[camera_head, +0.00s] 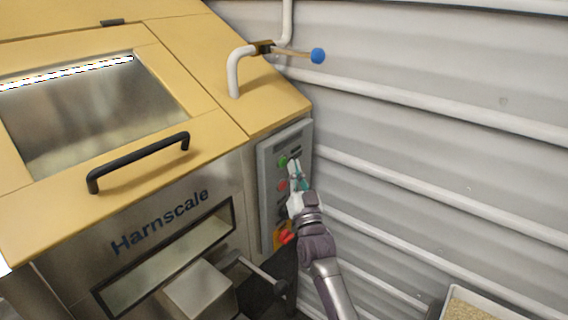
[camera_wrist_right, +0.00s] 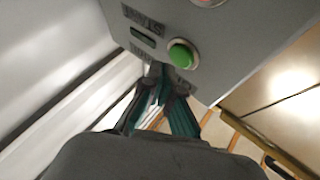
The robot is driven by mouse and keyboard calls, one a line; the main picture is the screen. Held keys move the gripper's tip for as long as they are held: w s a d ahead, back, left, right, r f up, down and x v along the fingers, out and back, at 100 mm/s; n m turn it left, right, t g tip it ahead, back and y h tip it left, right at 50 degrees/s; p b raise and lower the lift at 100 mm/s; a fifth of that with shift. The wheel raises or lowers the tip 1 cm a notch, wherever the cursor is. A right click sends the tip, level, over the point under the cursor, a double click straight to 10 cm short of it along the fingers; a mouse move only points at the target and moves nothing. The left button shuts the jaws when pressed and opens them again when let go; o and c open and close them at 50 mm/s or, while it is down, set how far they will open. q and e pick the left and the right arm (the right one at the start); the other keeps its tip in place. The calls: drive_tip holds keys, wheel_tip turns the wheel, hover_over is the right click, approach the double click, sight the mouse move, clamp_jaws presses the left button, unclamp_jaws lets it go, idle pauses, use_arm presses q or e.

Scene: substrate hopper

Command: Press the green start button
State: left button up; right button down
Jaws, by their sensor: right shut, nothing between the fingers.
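The green start button (camera_head: 282,162) sits near the top of the grey control panel (camera_head: 266,190) on the hopper's right side. In the right wrist view the green button (camera_wrist_right: 181,54) is a raised round cap in a pale ring. My right gripper (camera_head: 294,164) is shut and empty in front of the panel, just right of the button. In the right wrist view its fingertips (camera_wrist_right: 166,76) are close to the panel, beside the button. I cannot tell whether they touch the panel; the button's cap is uncovered there. My left gripper is not in view.
A red button (camera_head: 282,185) sits below the green one, with a red emergency stop (camera_head: 286,237) lower down. A white pipe with a blue-handled valve (camera_head: 317,56) is above. A corrugated wall (camera_head: 440,150) is close on the right. A tray (camera_head: 462,292) stands at the bottom right.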

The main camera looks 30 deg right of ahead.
drive_tip(key=shift+w+a, duration=0.15)
drive_tip(key=shift+w, duration=0.25)
